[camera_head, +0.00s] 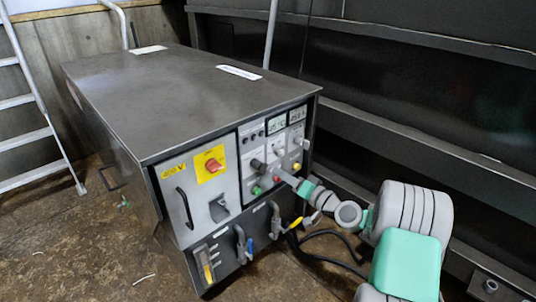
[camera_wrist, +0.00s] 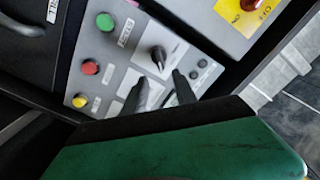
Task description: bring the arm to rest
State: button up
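My gripper (camera_wrist: 158,90) shows in the wrist view as two dark fingers set apart, with nothing visible between their tips. The fingers are in front of a grey control panel (camera_wrist: 120,68), pointing toward a black rotary knob (camera_wrist: 158,56). I cannot tell whether they touch the panel. In the head view my arm reaches from the lower right to the front of the dark metal cabinet (camera_head: 190,95), and my gripper (camera_head: 259,166) is small against the panel there. Its fingers are hard to make out in that view.
The panel carries a green button (camera_wrist: 105,21), a red button (camera_wrist: 90,67) and a yellow button (camera_wrist: 79,100). A red switch on a yellow plate (camera_head: 212,166) and lever valves (camera_head: 276,220) are nearby. Black cables (camera_head: 325,236) hang below my arm. A ladder (camera_head: 38,110) stands left.

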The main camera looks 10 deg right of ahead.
jog(key=s+a+r+n+g+h+p, duration=0.25)
jog(key=s+a+r+g+p, duration=0.2)
jog(key=r+p, duration=0.35)
jog(key=s+a+r+n+g+h+p, duration=0.1)
jog(key=s+a+r+n+g+p, duration=0.2)
jog(key=s+a+r+p, duration=0.4)
jog(key=s+d+r+m+g+h+p, duration=0.1)
jog(key=s+d+r+g+h+p, duration=0.1)
jog(key=s+r+p, duration=0.4)
jog(key=s+d+r+m+g+h+p, duration=0.1)
jog(key=s+d+r+g+h+p, duration=0.1)
jog(key=s+r+p, duration=0.5)
jog(key=s+d+h+p, duration=0.1)
jog(key=s+p, duration=0.1)
jog(key=s, duration=0.4)
jog(key=shift+s+d+g+h, duration=0.15)
jog(key=shift+d+g+h, duration=0.2)
jog(key=shift+r, duration=0.1)
